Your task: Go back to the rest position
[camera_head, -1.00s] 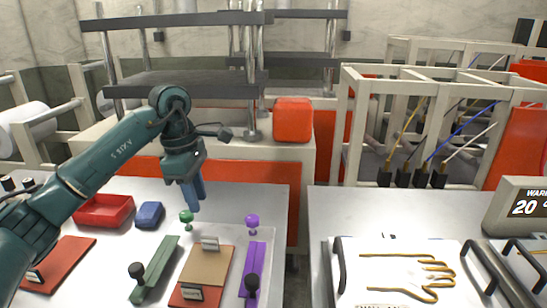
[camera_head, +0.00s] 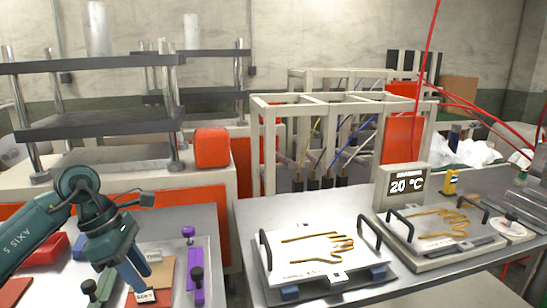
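My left arm comes in from the left, and my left gripper (camera_head: 142,280) points down over the tan and red boards on the left table. Its blue fingers appear close together, but the angle does not show whether they are open or shut. No object is visible between them. The tan board (camera_head: 162,272) is partly hidden by the gripper. A purple bar with a dark knob (camera_head: 197,285) lies to the right of the gripper, and a green bar (camera_head: 104,287) to its left. My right gripper is not in view.
A purple knob (camera_head: 188,232) stands behind the boards. On the right table, two white plates with glove-shaped wires, the near one (camera_head: 305,265) and the far one (camera_head: 415,240), lie before a 20 °C display (camera_head: 405,184). An orange box (camera_head: 212,148) and beige frame stand behind. A floor gap separates the tables.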

